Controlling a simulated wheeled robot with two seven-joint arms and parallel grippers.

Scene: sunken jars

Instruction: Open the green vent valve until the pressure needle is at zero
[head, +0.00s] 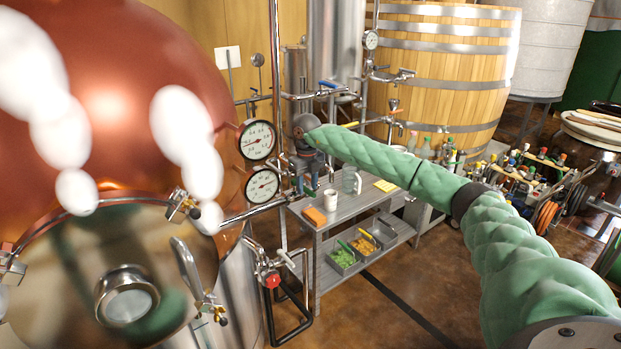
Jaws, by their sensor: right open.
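Two round white pressure gauges are fixed beside the copper vessel, an upper one (257,140) and a lower one (262,186). Each has a red needle, but the readings are too small to make out. My right arm reaches in from the right, and my right gripper (307,188) points down, open, beside the gauges above the pipe. Small green parts (309,191) show at its fingertips; they may be the green vent valve's handle, mostly hidden by the gripper. I cannot tell whether the fingers touch it. My left gripper is out of view.
The copper vessel (120,80) fills the left. A red-knobbed valve (270,279) sits low on the pipework. A wooden vat (440,70) stands behind.

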